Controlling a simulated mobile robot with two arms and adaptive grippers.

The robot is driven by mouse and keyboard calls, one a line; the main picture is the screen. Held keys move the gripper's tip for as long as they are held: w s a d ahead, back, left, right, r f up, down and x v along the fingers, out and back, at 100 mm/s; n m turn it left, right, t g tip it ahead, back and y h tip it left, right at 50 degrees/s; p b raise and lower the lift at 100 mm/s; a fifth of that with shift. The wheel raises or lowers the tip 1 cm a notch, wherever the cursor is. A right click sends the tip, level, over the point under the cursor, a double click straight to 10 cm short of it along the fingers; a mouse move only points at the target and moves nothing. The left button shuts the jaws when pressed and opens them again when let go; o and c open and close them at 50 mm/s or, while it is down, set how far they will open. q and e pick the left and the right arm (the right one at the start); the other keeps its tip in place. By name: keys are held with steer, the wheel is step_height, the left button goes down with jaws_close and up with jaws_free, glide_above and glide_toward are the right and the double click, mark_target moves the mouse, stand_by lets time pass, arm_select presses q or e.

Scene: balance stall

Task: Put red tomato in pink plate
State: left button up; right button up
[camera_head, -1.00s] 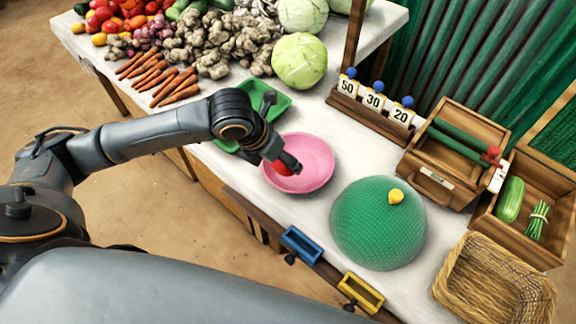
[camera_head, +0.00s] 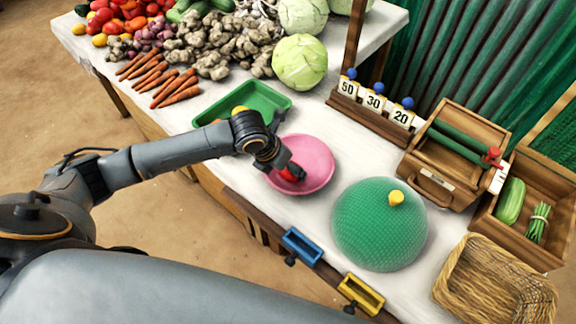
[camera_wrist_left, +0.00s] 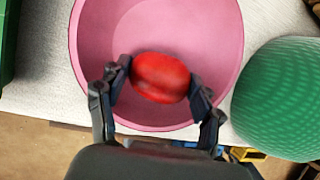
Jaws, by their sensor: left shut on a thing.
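The red tomato (camera_wrist_left: 160,77) is between the two fingers of my left gripper (camera_wrist_left: 156,86), which is shut on it. In the head view, my left gripper (camera_head: 291,174) is over the pink plate (camera_head: 318,160), and the tomato is mostly hidden by it. In the left wrist view, the pink plate (camera_wrist_left: 215,30) lies behind the tomato; I cannot tell whether the tomato touches it. My right gripper is not in view.
A green mesh dome (camera_head: 378,225) with a yellow knob stands right of the plate. A green tray (camera_head: 262,98) lies behind it. Blue (camera_head: 301,246) and yellow (camera_head: 361,293) holders sit at the front table edge. A wicker basket (camera_head: 495,285) is at the right.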

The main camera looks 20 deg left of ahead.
arm_select(q)
steer(key=o, duration=1.2)
steer(key=v, duration=1.2)
steer(key=shift+p, duration=0.4)
